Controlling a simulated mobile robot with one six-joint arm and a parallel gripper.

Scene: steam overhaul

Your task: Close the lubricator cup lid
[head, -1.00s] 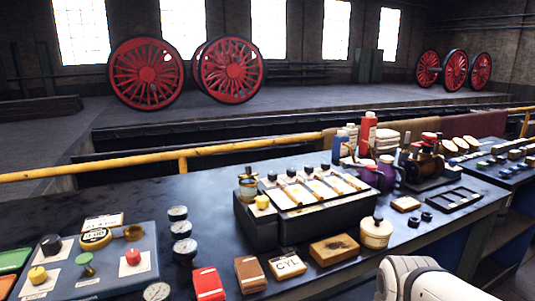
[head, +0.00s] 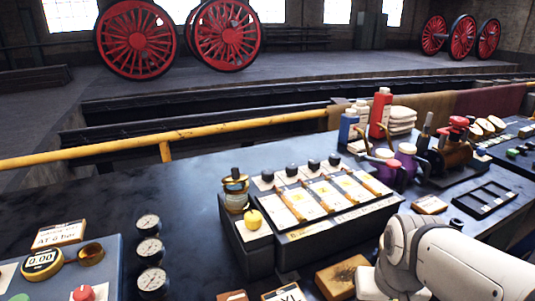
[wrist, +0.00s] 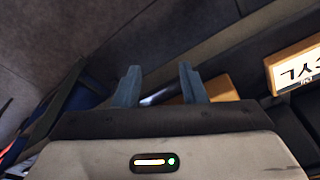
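A small glass-and-brass cup with a dark knob on top, which looks like the lubricator cup (head: 236,190), stands at the left end of the black block in the head view. Its brass top is too small to tell whether a lid is open or shut. My gripper (wrist: 158,78) shows in the wrist view with its two grey fingers apart and nothing between them. In the head view my white arm covers the lower right and the gripper itself is hidden. The cup is not visible in the wrist view.
A yellow knob (head: 254,219) sits right beside the cup. The black block (head: 290,252) carries several white-and-wood slots. Several gauges (head: 149,249) lie to the left. Red (head: 380,112) and blue (head: 348,127) bottles stand behind.

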